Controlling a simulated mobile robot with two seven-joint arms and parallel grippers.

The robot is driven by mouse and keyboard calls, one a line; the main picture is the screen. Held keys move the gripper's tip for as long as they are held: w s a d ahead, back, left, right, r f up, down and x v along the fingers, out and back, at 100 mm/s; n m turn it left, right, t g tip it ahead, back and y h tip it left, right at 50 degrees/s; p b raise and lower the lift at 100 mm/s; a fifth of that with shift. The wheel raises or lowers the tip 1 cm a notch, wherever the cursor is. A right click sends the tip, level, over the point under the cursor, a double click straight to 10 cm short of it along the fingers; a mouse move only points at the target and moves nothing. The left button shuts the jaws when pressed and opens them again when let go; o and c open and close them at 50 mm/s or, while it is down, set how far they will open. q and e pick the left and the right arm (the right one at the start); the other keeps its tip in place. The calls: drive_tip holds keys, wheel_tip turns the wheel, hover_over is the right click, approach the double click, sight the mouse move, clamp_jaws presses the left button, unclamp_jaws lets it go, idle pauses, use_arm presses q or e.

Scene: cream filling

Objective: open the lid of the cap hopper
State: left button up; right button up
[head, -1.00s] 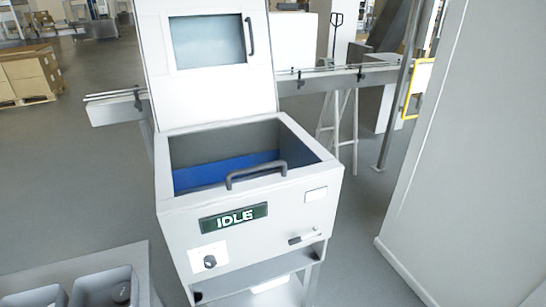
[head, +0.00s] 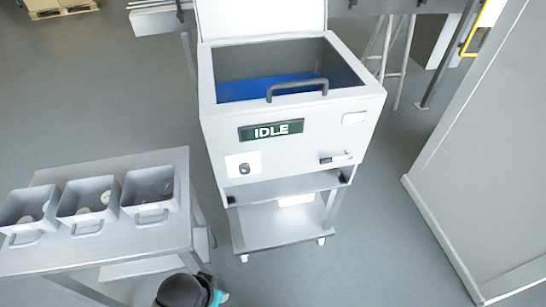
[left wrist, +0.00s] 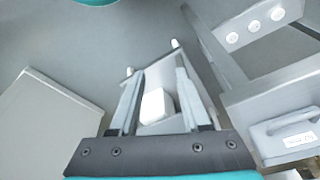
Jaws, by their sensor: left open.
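The hopper (head: 300,110) is a white machine with a green IDLE display (head: 271,130) in the middle of the head view. Its lid (head: 262,18) stands raised behind the opening, its upper part cut off by the picture's top edge. The opening is uncovered and shows grey walls and a blue inside (head: 265,87). A dark bar handle (head: 297,85) sits at the opening's front edge. In the left wrist view my left gripper (left wrist: 158,85) is open, with nothing between its fingers. Part of my arm shows low in the head view. My right gripper is not in view.
A grey table (head: 165,222) with three grey bins (head: 88,200) stands at left; pale round pieces lie in some. A lower shelf (head: 280,225) is under the hopper. A large pale panel (head: 475,170) is at right. A white block (left wrist: 156,104) lies beyond my left fingers.

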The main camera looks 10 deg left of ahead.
sight(294, 84)
use_arm(q)
drive_tip(key=w+r+v, duration=0.1)
drive_tip(key=w+v, duration=0.2)
drive_tip(key=v, duration=1)
drive_tip(key=w+a+r+t+y, duration=0.1)
drive_tip(key=w+r+t, duration=0.4)
drive_tip(key=w, duration=0.5)
drive_tip(key=w+a+r+t, duration=0.1)
drive_tip(key=w+r+t, duration=0.4)
drive_tip(key=w, duration=0.5)
drive_tip(key=w+d+r+m+t+h, duration=0.4)
drive_tip(key=w+r+m+t, duration=0.1)
drive_tip(key=w+r, duration=0.35)
drive_tip(key=w+d+r+m+g+h, duration=0.1)
drive_tip(key=w+d+r+m+h, duration=0.1)
drive_tip(key=d+r+m+h, duration=0.45)
drive_tip(key=w+d+f+m+g+h, duration=0.1)
drive_tip(key=w+d+f+m+g, duration=0.1)
drive_tip(key=w+m, duration=0.1)
drive_tip(key=w+d+f+m+g+h+b, duration=0.1)
drive_tip(key=w+d+f+m+g, duration=0.2)
drive_tip(key=w+d+f+m+g+h, duration=0.1)
drive_tip(key=w+d+f+m+g, duration=0.1)
drive_tip(key=w+f+m, duration=0.1)
drive_tip(key=shift+w+d+f+g+b, duration=0.1)
drive_tip(key=shift+d+g+b, duration=0.2)
drive_tip(key=shift+d, duration=0.05)
drive_tip(key=shift+c, duration=0.3)
